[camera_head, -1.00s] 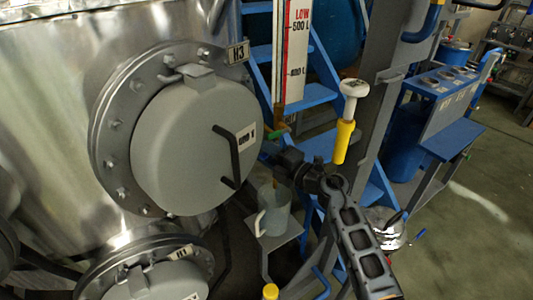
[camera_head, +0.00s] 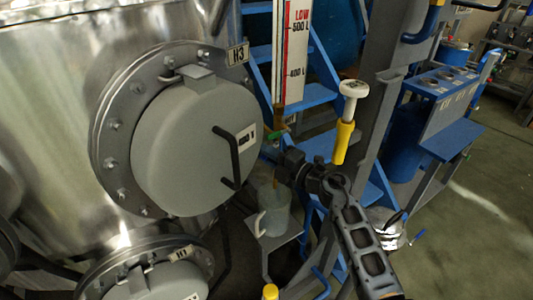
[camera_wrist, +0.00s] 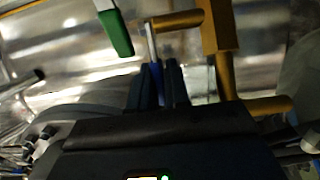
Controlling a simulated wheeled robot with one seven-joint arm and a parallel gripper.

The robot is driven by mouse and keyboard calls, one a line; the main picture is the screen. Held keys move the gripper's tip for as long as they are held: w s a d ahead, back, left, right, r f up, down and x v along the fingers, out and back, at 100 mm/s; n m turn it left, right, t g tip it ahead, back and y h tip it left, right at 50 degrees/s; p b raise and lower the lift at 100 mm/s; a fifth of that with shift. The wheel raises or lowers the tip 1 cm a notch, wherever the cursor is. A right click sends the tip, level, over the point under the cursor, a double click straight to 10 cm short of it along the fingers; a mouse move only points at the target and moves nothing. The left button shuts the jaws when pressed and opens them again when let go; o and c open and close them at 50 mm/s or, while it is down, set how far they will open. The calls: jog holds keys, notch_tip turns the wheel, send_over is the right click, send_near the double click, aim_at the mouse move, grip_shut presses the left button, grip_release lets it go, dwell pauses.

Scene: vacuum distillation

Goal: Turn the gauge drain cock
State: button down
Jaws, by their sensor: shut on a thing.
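The drain cock's brass body (camera_wrist: 219,28) is in the upper right of the wrist view, with a brass stem running left and a pipe or spout below. A thin metal lever with a blue lower part (camera_wrist: 158,84) hangs from the stem's left end. My gripper (camera_wrist: 159,78) is shut on this lever, a finger on each side. In the head view, my gripper (camera_head: 277,170) is below the white level gauge (camera_head: 293,50). The cock is small and mostly hidden there. A green handle (camera_wrist: 117,33) is left of the lever, apart from my fingers.
A grey jug (camera_head: 273,212) stands on a small shelf below the gauge. The round grey manway cover (camera_head: 185,150) and its black handle are close on the left. Blue steps (camera_head: 318,95) and a yellow-sleeved white-capped post (camera_head: 343,140) stand behind and right.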

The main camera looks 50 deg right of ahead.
jog(key=shift+s+d+n+g+y+p, duration=0.1)
jog(key=shift+s+n+g+y+p, duration=0.15)
jog(key=shift+n+y, duration=0.7)
jog(key=shift+s+d+n+g+y+p, duration=0.2)
jog(key=shift+s+n+y, duration=0.3)
jog(key=shift+y, duration=0.9)
jog(key=shift+s+d+n+g+y+p, duration=0.15)
jog(key=shift+s+n+g+y, duration=0.1)
jog(key=shift+n+y, duration=0.75)
jog(key=shift+a, duration=0.1)
jog(key=c, duration=1.2)
grip_release()
jog(key=shift+b+v, duration=0.6)
jog(key=shift+v, duration=3.25)
jog(key=shift+f, duration=0.1)
